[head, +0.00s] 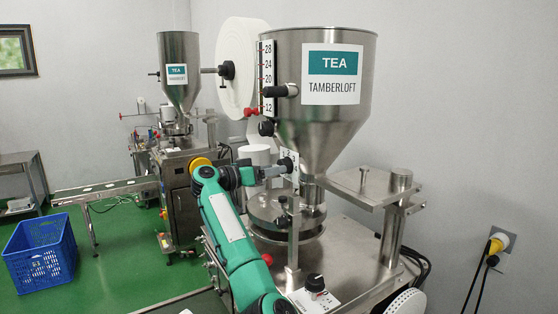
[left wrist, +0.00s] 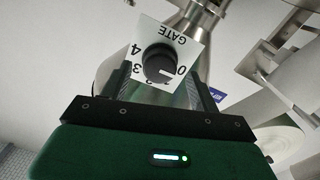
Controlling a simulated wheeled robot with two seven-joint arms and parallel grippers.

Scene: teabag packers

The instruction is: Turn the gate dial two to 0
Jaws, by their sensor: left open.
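The gate dial is a black round knob (left wrist: 159,62) on a white plate (left wrist: 188,45) marked GATE with numbers, which appears upside down in the left wrist view. A pale mark shows on the knob's lower right side, towards the 0 side; its exact reading is unclear. In the head view the plate (head: 292,160) sits below the steel hopper (head: 322,130), and my gripper partly covers the dial. My left gripper (head: 279,171) is open in front of the plate, its fingers either side of the knob; contact cannot be told. My right gripper is out of view.
Another black knob (head: 315,283) sits on the near machine's base. A steel platform (head: 365,188) stands right of the hopper, and a number scale (head: 267,75) with a red pointer stands left. A second packer (head: 178,75) and a blue crate (head: 40,252) are further back left.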

